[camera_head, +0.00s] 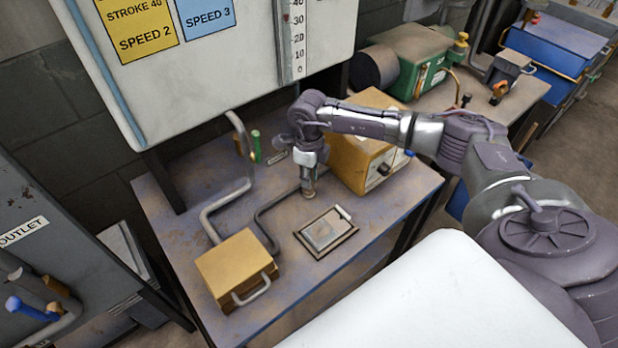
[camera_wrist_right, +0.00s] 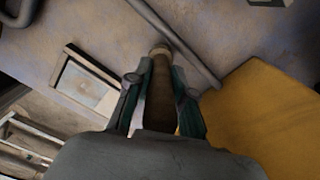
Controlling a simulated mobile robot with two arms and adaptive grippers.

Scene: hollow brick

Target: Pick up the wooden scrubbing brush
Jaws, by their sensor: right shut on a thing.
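My right gripper (camera_head: 309,186) reaches down over the workbench beside a large yellow box. In the right wrist view, the gripper (camera_wrist_right: 160,85) is shut on a long brown thing, the wooden scrubbing brush (camera_wrist_right: 159,100), which lies between the two fingers. Its paler rounded end (camera_wrist_right: 160,50) sticks out past the fingertips, close to a grey pipe. In the head view only a small brown bit of it shows below the gripper; I cannot tell whether it touches the bench. My left gripper is in neither view.
The bench (camera_head: 180,225) holds a small yellow box with a handle (camera_head: 236,270), a framed plate (camera_head: 325,231), bent grey pipes (camera_head: 228,198) and the large yellow box (camera_head: 362,155). A white panel (camera_head: 210,70) overhangs the back. The bench's front right corner is clear.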

